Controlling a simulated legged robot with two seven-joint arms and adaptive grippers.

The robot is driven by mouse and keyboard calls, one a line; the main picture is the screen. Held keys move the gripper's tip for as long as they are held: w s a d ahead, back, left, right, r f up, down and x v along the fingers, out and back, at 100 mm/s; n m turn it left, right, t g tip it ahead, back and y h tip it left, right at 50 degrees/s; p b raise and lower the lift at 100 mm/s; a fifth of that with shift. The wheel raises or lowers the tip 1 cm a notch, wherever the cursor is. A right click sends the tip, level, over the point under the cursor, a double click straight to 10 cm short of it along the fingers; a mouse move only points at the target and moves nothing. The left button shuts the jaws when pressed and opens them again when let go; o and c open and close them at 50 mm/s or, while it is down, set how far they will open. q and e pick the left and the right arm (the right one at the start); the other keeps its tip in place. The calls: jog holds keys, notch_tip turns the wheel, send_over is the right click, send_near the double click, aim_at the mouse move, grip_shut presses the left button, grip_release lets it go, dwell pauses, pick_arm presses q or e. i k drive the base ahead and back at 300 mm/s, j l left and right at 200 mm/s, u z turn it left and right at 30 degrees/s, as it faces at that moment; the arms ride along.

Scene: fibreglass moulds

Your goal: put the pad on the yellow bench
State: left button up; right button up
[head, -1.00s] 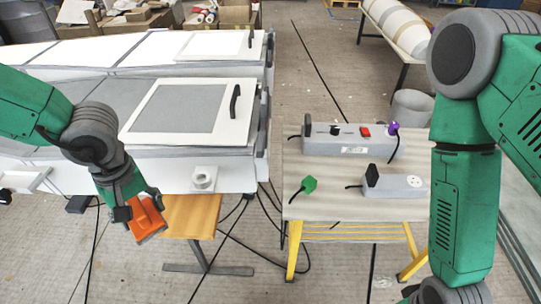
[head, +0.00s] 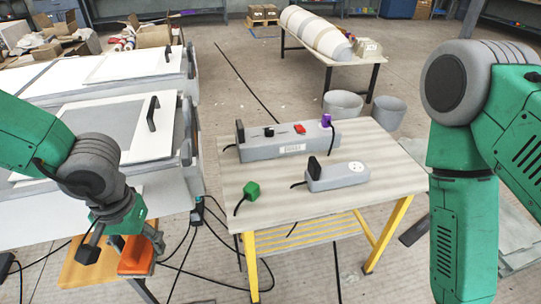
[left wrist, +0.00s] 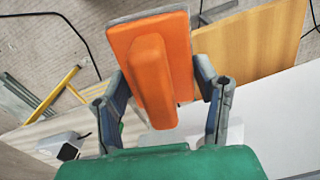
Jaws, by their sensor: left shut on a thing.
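The orange pad (head: 136,256), a flat block with a raised grip along its back, is held by my left gripper (head: 125,243) at the lower left of the head view. In the left wrist view the fingers are closed on both sides of the pad (left wrist: 155,75). The yellow bench (head: 310,208) has a pale wood top and yellow legs. It stands right of the pad, apart from it. Its yellow leg also shows at the left of the left wrist view (left wrist: 55,93). My right gripper is out of view; only the right arm shows.
On the bench are a long grey socket box (head: 285,142), a smaller grey box (head: 338,177) and a green plug (head: 251,190). The bench's front part is bare. A small wooden table (head: 88,272) is below the pad. White moulds (head: 120,125) stand left. Cables lie between.

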aim_at(370, 138)
jog(key=i+l+z, duration=0.9)
jog(key=i+l, duration=0.35)
jog(key=i, duration=0.15)
jog(key=i+l, duration=0.25)
jog(key=i, duration=0.15)
